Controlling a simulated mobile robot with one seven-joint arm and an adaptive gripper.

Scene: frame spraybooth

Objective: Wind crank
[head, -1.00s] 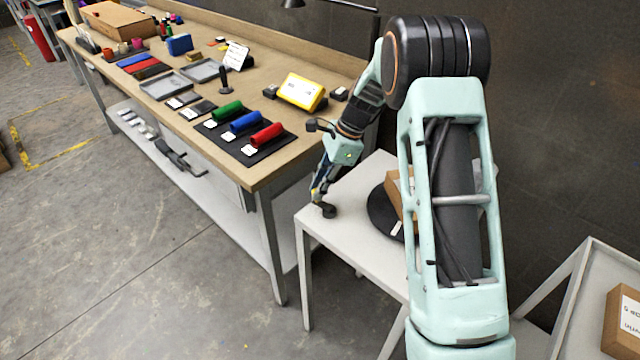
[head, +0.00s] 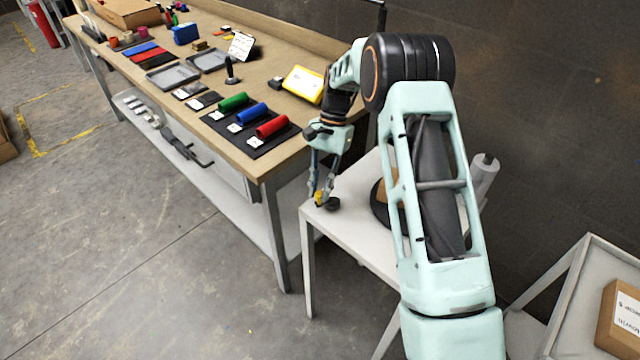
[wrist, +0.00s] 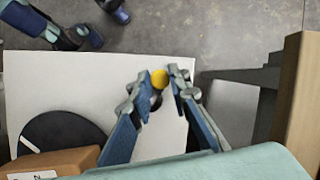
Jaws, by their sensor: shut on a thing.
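The crank has a yellow knob (head: 319,198) beside a round black hub (head: 332,204) on the corner of a small white table (head: 335,222). In the wrist view the yellow knob (wrist: 159,79) sits between my fingertips, and the dark hub (wrist: 156,101) shows partly below it. My gripper (wrist: 157,75) points down and is shut on the knob; in the head view my gripper (head: 321,190) is at the table's corner. A black round disc (wrist: 50,133) lies on the same table with a cardboard box (wrist: 60,161) on it. My arm hides much of both in the head view.
A wooden workbench (head: 262,168) stands close to the left of the small table in the head view, holding red, blue and green rolls and a yellow-framed device (head: 303,84). A grey side table with a carton (head: 622,318) is at the lower right. Open floor lies left.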

